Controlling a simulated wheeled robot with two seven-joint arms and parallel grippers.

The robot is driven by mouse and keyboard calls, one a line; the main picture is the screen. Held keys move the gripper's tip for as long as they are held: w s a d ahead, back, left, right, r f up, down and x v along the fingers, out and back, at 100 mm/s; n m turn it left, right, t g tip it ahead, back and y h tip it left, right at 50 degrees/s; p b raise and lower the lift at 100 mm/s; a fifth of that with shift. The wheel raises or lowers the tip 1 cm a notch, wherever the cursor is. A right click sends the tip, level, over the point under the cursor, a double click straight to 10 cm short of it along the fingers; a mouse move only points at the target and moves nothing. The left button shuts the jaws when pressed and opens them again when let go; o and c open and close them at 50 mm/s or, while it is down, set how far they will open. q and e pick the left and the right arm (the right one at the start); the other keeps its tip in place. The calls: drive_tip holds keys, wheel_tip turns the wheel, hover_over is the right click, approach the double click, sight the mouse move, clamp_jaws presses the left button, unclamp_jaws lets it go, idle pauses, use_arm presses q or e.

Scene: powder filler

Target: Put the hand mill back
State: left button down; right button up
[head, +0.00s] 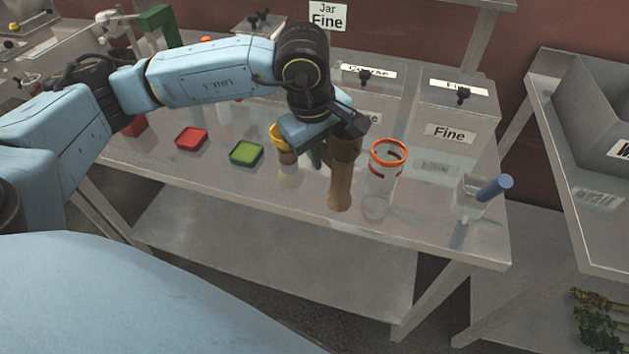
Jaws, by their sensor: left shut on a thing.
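The hand mill (346,147) is a brown upright cylinder above the steel table in the head view. My left gripper (330,127) is shut on its upper part from the left. A lighter brown shape shows directly below it on the shiny top; I cannot tell how much of it is reflection, or whether the mill touches the table. The gripper hides part of the mill. My right gripper is not in view.
A clear jar with an orange rim (389,152) stands just right of the mill. Boxes labelled Coarse and Fine (450,132) stand behind. A red tray (191,139) and a green tray (246,153) lie left. A small container with a blue handle (494,188) stands right.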

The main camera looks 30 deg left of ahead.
use_arm(q)
drive_tip(key=n, duration=0.4)
drive_tip(key=shift+s+a+r+y, duration=0.1)
drive_tip(key=shift+a+r+y, duration=0.1)
drive_tip(key=shift+r+y, duration=0.2)
drive_tip(key=n, duration=0.2)
drive_tip(key=shift+a+r+n, duration=0.1)
drive_tip(key=shift+a+n, duration=0.05)
drive_tip(key=shift+n, duration=0.15)
drive_tip(key=n, duration=0.2)
drive_tip(key=n+y, duration=0.1)
drive_tip(key=n, duration=0.1)
drive_tip(key=shift+a+r+p, duration=0.2)
drive_tip(key=shift+a+p, duration=0.05)
drive_tip(key=shift+p, duration=0.05)
drive_tip(key=f+n, duration=0.2)
drive_tip(key=n, duration=0.3)
drive_tip(key=a+f+n+g, duration=0.1)
drive_tip(key=f+n, duration=0.2)
drive_tip(key=n, duration=0.2)
drive_tip(key=a+f+n+g+y, duration=0.1)
drive_tip(key=f+n, duration=0.2)
drive_tip(key=n, duration=0.2)
drive_tip(key=shift+s+f, duration=0.2)
drive_tip(key=shift+s, duration=0.1)
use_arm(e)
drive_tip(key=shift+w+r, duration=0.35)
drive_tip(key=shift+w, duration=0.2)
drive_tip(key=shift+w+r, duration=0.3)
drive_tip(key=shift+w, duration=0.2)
